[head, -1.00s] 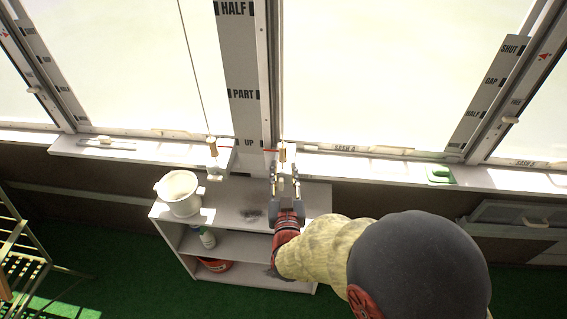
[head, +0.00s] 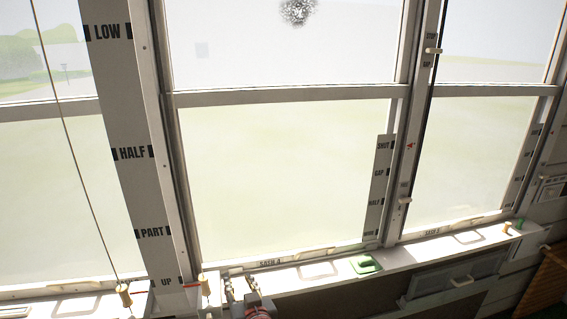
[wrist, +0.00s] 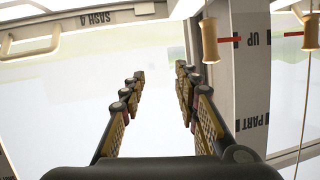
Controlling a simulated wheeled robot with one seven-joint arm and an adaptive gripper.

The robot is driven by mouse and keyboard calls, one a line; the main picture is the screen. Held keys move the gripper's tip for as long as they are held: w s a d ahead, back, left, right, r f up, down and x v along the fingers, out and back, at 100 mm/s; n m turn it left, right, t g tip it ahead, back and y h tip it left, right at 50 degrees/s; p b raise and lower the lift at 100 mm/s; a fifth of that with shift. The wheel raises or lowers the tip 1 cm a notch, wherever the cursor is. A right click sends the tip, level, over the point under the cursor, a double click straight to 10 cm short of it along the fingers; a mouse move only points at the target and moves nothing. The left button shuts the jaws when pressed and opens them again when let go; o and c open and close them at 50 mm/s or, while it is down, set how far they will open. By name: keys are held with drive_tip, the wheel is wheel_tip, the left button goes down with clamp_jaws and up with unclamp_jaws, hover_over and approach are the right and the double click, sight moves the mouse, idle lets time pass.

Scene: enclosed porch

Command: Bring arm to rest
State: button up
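My gripper (head: 240,288) is at the bottom of the head view, in front of the window sill, with most of my arm out of frame. In the wrist view my gripper (wrist: 160,82) has its two fingers apart, with nothing between them. A wooden cord pull (head: 204,284) is just left of it in the head view. In the wrist view this pull (wrist: 210,40) is beside the right finger, apparently apart from it. A second wooden pull (head: 124,296) hangs on a cord farther left and also shows in the wrist view (wrist: 311,32).
The window post (head: 128,150) carries the marks LOW, HALF, PART and UP. The sill (head: 320,270) runs across below Sash A (head: 275,262). A green object (head: 366,264) lies on the sill to the right. A grey panel (head: 445,280) is below it.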

drive_tip(key=s+d+r+m+g+h, duration=0.1)
drive_tip(key=s+d+r+g, duration=0.2)
drive_tip(key=d, duration=0.6)
drive_tip(key=s+d+r+g+h, duration=0.1)
drive_tip(key=s+d+r+h, duration=0.15)
drive_tip(key=s+d, duration=0.5)
drive_tip(key=s+d+m+g+h, duration=0.2)
drive_tip(key=s+d+g, duration=0.2)
drive_tip(key=s+d, duration=1)
drive_tip(key=shift+s+d+r, duration=0.15)
drive_tip(key=shift+s+d, duration=0.1)
drive_tip(key=shift+s, duration=0.6)
